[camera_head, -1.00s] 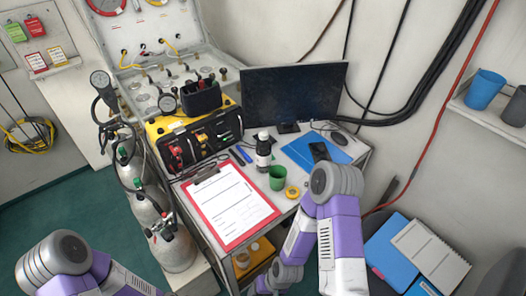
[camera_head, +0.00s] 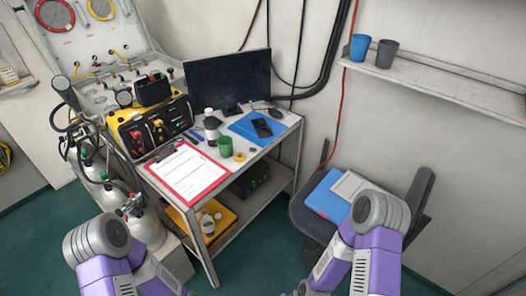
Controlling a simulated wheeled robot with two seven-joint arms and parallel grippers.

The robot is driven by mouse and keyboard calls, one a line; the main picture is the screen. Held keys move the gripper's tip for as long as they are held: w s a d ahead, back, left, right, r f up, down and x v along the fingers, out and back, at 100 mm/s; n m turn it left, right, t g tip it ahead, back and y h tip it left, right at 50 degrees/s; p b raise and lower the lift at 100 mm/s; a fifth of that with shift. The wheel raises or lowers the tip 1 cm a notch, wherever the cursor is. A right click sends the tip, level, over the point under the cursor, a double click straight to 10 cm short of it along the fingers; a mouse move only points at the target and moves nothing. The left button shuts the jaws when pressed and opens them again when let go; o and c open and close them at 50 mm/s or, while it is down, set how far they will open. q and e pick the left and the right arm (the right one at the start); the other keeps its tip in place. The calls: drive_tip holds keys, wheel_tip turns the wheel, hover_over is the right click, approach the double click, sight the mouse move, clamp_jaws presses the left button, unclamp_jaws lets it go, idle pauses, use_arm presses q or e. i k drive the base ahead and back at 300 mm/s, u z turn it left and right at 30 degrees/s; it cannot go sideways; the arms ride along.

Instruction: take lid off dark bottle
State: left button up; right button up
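The dark bottle (camera_head: 212,130) stands upright on the desk, in front of the monitor. Its white lid (camera_head: 208,111) sits on top of it. A green cup (camera_head: 225,146) stands close in front of the bottle. My two arms come in at the bottom of the head view, left and right, both well short of the bottle. The fingers of both grippers are out of the picture.
A clipboard (camera_head: 187,173) lies at the desk's front left, beside the yellow-black case (camera_head: 150,126). A blue folder (camera_head: 257,127) with a phone lies right of the bottle. A chair (camera_head: 312,216) with folders stands right of the desk. Gas cylinders (camera_head: 138,220) stand left.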

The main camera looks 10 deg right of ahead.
sight(210, 123)
drive_tip(key=z, duration=0.95)
drive_tip(key=i, duration=1)
drive_tip(key=u, duration=0.8)
